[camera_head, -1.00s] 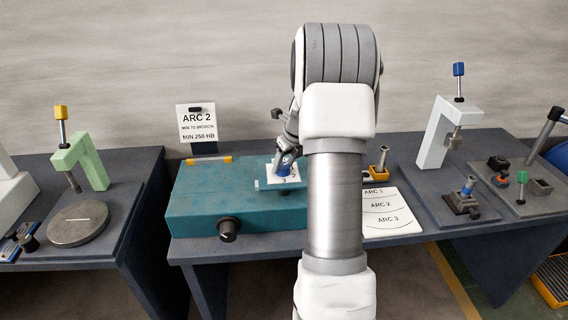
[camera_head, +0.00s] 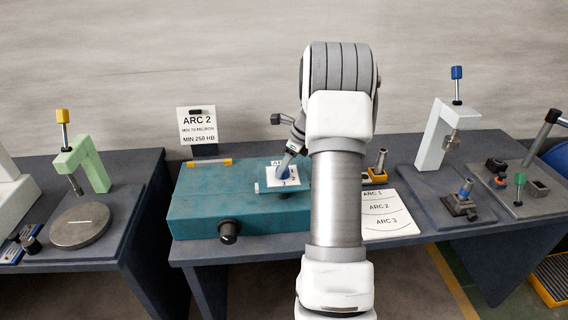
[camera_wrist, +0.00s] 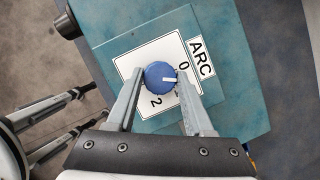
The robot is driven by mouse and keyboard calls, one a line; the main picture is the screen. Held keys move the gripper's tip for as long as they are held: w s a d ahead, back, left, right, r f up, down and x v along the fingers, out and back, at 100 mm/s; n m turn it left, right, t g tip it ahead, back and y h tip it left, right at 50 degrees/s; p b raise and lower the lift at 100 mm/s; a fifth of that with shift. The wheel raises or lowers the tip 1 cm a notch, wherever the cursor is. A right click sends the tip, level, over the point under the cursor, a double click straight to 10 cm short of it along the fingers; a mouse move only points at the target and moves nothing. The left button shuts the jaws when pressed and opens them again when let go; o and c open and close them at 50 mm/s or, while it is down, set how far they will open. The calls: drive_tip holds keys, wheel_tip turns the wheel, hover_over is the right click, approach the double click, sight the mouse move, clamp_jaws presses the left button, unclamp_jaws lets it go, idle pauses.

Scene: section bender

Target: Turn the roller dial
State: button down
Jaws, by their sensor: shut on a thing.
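The roller dial is a round blue knob with a white pointer line, in the middle of the wrist view (camera_wrist: 158,74). In the head view the dial (camera_head: 284,173) shows small on top of the teal machine (camera_head: 205,205). It sits on a white scale plate (camera_wrist: 138,62) with an ARC label and the digits 0 and 2 readable. The pointer line points right, toward the right finger, below the 0. My gripper (camera_wrist: 161,79) is shut on the dial, one finger on each side. The right finger hides part of the scale.
A sign (camera_head: 197,125) reading ARC 2, with smaller lines, stands behind the machine. A black knob (camera_head: 229,231) is on the machine's front. A white sheet (camera_head: 391,214) with ARC 1, ARC 2 and ARC 3 curves lies to the right. A green-framed device (camera_head: 88,163) stands on the left table.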

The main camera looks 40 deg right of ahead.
drive_tip(key=n+p, duration=0.1)
drive_tip(key=n, duration=0.2)
drive_tip(key=n+g+y+p, duration=0.1)
drive_tip(key=n, duration=0.1)
drive_tip(key=shift+w+d+n+g+y, duration=0.1)
drive_tip(key=shift+d+n+g+y, duration=0.05)
drive_tip(key=shift+n+g+y, duration=0.2)
idle(0.4)
drive_tip(key=shift+c, duration=1.4)
unclamp_jaws()
drive_tip(key=shift+r, duration=0.1)
drive_tip(key=v, duration=1.7)
drive_tip(key=shift+r, duration=0.1)
